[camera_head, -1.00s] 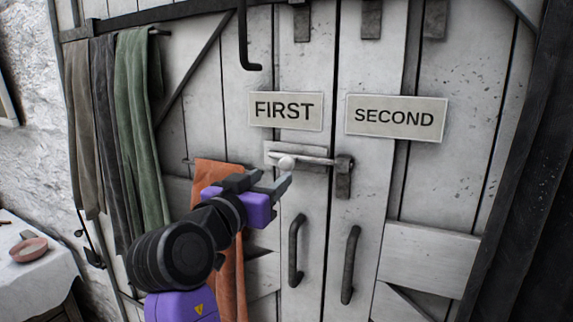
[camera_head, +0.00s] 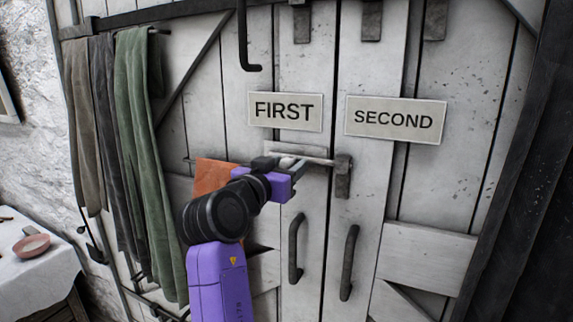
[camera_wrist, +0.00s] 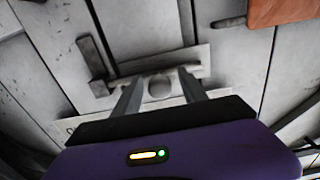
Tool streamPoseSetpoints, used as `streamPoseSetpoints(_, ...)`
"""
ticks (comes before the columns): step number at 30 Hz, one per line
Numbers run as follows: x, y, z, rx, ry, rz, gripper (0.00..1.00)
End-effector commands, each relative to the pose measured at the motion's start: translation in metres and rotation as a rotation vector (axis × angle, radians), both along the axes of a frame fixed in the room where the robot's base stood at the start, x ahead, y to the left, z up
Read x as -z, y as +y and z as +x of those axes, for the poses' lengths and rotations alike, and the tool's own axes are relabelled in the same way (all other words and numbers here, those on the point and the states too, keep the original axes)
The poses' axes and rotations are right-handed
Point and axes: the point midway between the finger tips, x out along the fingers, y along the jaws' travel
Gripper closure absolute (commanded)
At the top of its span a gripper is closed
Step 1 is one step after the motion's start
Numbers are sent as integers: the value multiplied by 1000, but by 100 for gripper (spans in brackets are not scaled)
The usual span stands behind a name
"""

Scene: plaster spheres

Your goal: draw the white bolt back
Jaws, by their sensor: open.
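The white bolt (camera_head: 318,161) lies level across the seam between the two door leaves. Its right end reaches the dark keeper (camera_head: 343,176) on the right leaf; the keeper also shows in the wrist view (camera_wrist: 92,60). In the head view my gripper partly hides the knob and the bolt's left part. My gripper (camera_head: 295,164) is open, with one finger on each side of the knob. I cannot tell whether either finger touches it.
A FIRST sign (camera_head: 285,110) and a SECOND sign (camera_head: 395,118) sit above the bolt. Two dark door handles (camera_head: 296,248) are below it. A table with a pink bowl (camera_head: 32,244) stands at lower left.

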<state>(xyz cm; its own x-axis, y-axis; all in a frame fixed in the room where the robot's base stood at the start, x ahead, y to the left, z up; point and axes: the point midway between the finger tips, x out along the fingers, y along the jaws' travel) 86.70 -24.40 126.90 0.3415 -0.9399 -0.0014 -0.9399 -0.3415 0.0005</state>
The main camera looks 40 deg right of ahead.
Motion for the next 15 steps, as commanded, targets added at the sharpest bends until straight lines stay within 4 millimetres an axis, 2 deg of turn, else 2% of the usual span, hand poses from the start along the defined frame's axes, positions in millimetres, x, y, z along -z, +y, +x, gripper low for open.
streamPoseSetpoints(2, 0, 0, 0, 0, 0, 0, 50)
streamPoseSetpoints(10, 0, 0, 0, 0, 0, -1, 100)
streamPoseSetpoints(15, 0, 0, 0, 0, 0, -1, 100)
